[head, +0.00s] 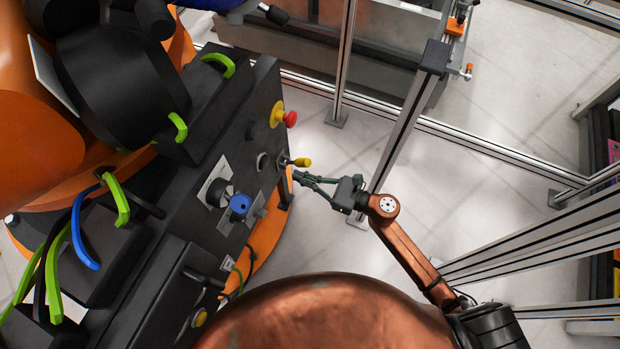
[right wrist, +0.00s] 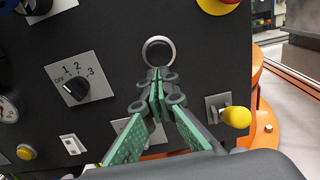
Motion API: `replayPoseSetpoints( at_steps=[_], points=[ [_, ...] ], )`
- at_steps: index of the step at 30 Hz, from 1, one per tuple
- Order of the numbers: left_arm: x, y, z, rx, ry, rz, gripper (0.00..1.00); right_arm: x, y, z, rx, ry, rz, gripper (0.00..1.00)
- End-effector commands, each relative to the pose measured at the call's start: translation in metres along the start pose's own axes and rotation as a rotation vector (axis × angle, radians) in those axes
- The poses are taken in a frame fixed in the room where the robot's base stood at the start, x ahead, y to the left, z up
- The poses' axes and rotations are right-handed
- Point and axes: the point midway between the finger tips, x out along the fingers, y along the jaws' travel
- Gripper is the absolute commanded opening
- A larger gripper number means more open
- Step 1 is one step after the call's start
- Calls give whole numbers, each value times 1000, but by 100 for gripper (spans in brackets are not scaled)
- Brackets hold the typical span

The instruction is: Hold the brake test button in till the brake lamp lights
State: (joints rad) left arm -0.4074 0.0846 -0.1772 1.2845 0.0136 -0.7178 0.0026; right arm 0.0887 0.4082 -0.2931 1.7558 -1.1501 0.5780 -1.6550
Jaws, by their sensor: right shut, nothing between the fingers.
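My right gripper (head: 296,176) is shut and empty, its fingertips close to the front of the dark control panel. In the right wrist view the closed green fingers (right wrist: 156,78) point at the panel, just below a round dark fitting with a silver ring (right wrist: 158,51). The ringed fitting also shows in the head view (head: 262,161). I cannot tell whether the fingertips touch the panel. No label names the brake test button, and I cannot pick out the brake lamp. My left gripper is not in view.
A yellow-knobbed lever (right wrist: 237,117) sits right of the fingers. A numbered rotary switch (right wrist: 76,91) and a small yellow button (right wrist: 26,152) are left. A red emergency stop (head: 290,119) sits above, a blue knob (head: 240,205) lower. A metal frame post (head: 400,125) stands behind my arm.

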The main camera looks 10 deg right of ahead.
Motion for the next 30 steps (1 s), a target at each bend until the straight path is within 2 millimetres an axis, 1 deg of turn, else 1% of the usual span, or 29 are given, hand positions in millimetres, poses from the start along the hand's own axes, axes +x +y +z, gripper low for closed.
replayPoseSetpoints(
  at_steps=[1,6,9,12,18,23,30],
  points=[
    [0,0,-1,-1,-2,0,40,12,0,0,-2,-2,2,0],
    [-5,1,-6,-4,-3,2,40,45,0,0,-2,-1,1,0],
    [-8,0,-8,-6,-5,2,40,61,0,-1,1,-1,1,0],
    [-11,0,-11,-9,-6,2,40,73,0,-1,0,0,0,0],
    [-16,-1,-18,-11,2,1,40,83,0,0,1,1,0,0],
    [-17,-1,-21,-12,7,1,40,83,0,0,1,1,-1,0],
    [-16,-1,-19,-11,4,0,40,81,-3,-1,1,1,-7,0]
  ],
)
